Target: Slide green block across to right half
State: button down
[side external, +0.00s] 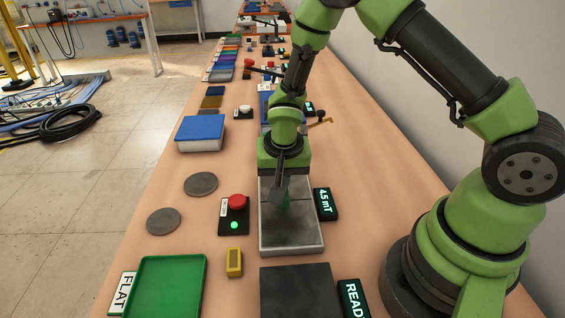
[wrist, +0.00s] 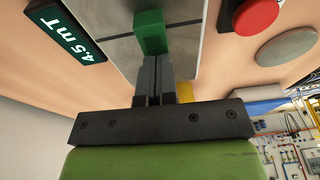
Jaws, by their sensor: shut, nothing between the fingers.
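The green block (wrist: 150,32) stands on a grey metal plate (wrist: 190,42) in the wrist view. A thin seam line crosses the plate near the block. My gripper (wrist: 155,62) is shut and empty, with its fingertips right at the near face of the block; I cannot tell whether they touch. In the side view my gripper (side external: 281,185) points down over the plate (side external: 292,240). The green block shows there only as a small, dim patch (side external: 284,202) by the fingertips, partly hidden by them.
A display reading 4.5 mT (side external: 325,204) stands right of the plate. A red button (side external: 237,202) is on its left, with a yellow piece (side external: 234,262) nearer the camera. A green tray (side external: 168,285), dark slab (side external: 300,292), grey discs (side external: 164,221) and blue-topped box (side external: 200,132) lie around.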

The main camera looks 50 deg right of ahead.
aim_at(289, 221)
jog(key=shift+g, duration=0.3)
jog(key=s+a, duration=0.1)
jog(key=s, duration=0.1)
jog(key=s+a, duration=0.4)
jog(key=shift+s+a+f, duration=0.1)
jog(key=shift+f, duration=0.3)
jog(key=shift+r, duration=0.8)
jog(key=shift+r, duration=0.1)
